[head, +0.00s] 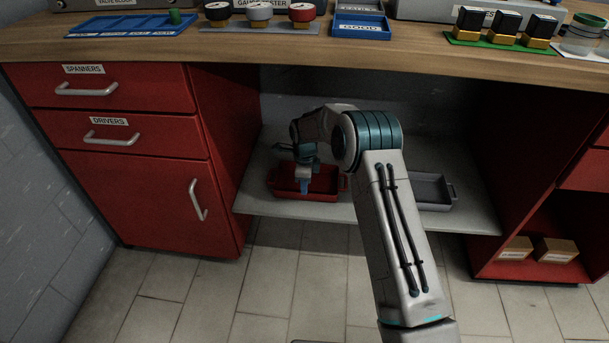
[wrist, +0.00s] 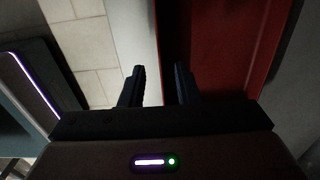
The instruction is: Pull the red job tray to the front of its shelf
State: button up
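The red job tray (head: 322,184) sits on the low grey shelf (head: 262,204) under the bench, left of centre. A strip of shelf shows in front of it. My gripper (head: 304,184) points down at the tray's front side. In the wrist view my gripper (wrist: 158,86) is open, with a gap between its fingers. One finger is over the red tray (wrist: 215,45) and the other is outside it, with the tray's near wall between them. I cannot tell whether either finger touches the wall. My arm hides part of the shelf.
A grey tray (head: 431,190) sits on the same shelf to the right, partly behind my arm. A red drawer cabinet (head: 150,190) stands at left. The wooden bench top (head: 380,52) overhangs the shelf. The tiled floor (head: 270,280) in front is clear.

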notch_tip(320, 180, down, 5)
jog(key=shift+f+b, duration=0.1)
jog(key=shift+b, duration=0.55)
grip_shut()
